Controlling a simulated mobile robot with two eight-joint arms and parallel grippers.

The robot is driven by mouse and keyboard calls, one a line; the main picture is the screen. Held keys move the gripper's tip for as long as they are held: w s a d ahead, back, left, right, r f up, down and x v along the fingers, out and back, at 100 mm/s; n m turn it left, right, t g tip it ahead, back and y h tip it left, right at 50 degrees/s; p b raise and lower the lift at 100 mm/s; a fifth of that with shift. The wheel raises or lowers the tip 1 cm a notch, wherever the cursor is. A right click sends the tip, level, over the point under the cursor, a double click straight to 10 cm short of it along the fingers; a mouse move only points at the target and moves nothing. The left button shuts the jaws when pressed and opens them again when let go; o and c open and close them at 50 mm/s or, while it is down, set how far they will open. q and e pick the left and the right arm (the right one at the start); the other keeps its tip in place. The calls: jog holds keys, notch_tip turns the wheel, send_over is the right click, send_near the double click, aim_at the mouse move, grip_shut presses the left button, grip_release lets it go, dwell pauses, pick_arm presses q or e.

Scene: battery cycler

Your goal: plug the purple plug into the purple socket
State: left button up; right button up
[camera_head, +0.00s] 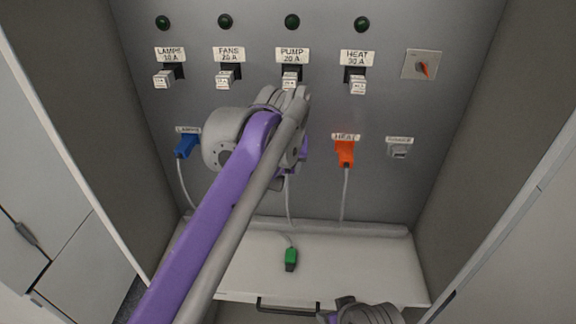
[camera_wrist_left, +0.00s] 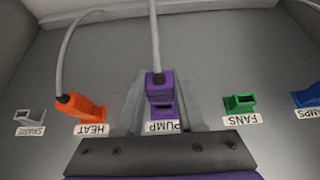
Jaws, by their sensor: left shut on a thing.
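The purple plug (camera_wrist_left: 157,86), with a grey cable, is between the grey fingers of my left gripper (camera_wrist_left: 158,100), which is shut on it. The purple socket (camera_wrist_left: 163,111) is right below the plug in the left wrist view, above the PUMP label. Part of its opening shows, and the plug's front end overlaps its edge in the picture; I cannot tell whether they touch. In the head view my left gripper (camera_head: 294,150) is at the panel, and my arm hides most of this area. A grey part of my right arm (camera_head: 365,313) shows at the bottom edge; its fingers are not visible.
The orange HEAT plug (camera_head: 345,152) and blue LAMPS plug (camera_head: 186,146) are on either side. The green FANS socket (camera_wrist_left: 240,103) is empty; a green plug (camera_head: 290,259) lies on the white shelf (camera_head: 345,265). A grey spare socket (camera_head: 399,149) is at right. Breaker switches (camera_head: 224,78) are above.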

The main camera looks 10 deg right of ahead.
pick_arm(q)
jog(key=shift+w+d+p, duration=0.2)
jog(key=shift+w+p, duration=0.15)
jog(key=shift+w, duration=0.35)
pick_arm(e)
jog(key=shift+w+r, duration=0.2)
jog(key=shift+r, duration=0.35)
jog(key=shift+w+r, duration=0.1)
jog(key=shift+r, duration=0.15)
dwell(0.6)
pick_arm(q)
jog(key=shift+w+d+p, duration=0.25)
jog(key=shift+w+p, duration=0.2)
jog(key=shift+w, duration=0.3)
pick_arm(e)
jog(key=shift+w+r, duration=0.25)
jog(key=shift+r, duration=0.15)
pick_arm(q)
jog(key=o, duration=1.1)
jog(key=shift+s, duration=0.1)
jog(key=shift+c, duration=0.2)
